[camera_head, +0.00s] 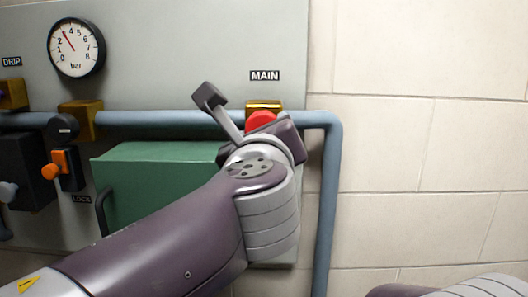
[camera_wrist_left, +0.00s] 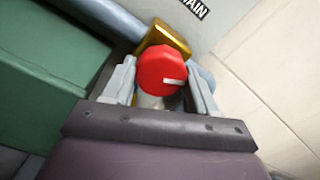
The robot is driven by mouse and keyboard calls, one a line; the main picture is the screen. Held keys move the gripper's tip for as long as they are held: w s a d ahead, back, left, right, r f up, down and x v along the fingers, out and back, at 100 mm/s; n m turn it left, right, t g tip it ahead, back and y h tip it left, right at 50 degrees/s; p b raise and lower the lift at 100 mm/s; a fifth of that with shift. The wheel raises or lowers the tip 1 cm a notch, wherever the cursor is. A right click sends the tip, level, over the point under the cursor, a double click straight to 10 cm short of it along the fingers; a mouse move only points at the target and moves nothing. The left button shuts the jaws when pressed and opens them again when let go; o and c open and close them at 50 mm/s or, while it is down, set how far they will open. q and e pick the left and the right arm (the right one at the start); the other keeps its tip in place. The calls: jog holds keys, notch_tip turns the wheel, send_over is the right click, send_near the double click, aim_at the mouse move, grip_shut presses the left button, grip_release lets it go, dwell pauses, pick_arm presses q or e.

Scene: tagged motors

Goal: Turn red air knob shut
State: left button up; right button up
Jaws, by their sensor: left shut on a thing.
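The red knob (camera_head: 260,121) sits on a brass valve body (camera_head: 264,105) on the blue-grey pipe, under the MAIN label. My left arm reaches up to it from the lower left, and the wrist hides most of the gripper in the head view. In the left wrist view the red knob (camera_wrist_left: 162,71) lies between the two grey fingers of my left gripper (camera_wrist_left: 163,88), which is shut on it. A white mark on the knob face points right in that view. My right gripper is not seen; only part of my right arm shows at the bottom right.
A green box (camera_head: 150,180) is mounted left of the knob, below the pipe (camera_head: 165,118). A pressure gauge (camera_head: 76,48), an orange lever (camera_head: 58,165) and a black box (camera_head: 25,170) are further left. Bare block wall (camera_head: 430,150) lies right of the panel.

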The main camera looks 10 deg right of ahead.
pick_arm(q)
jog(key=shift+d+n+b, duration=0.15)
jog(key=shift+n+b, duration=3.7)
jog(key=shift+n, duration=2.45)
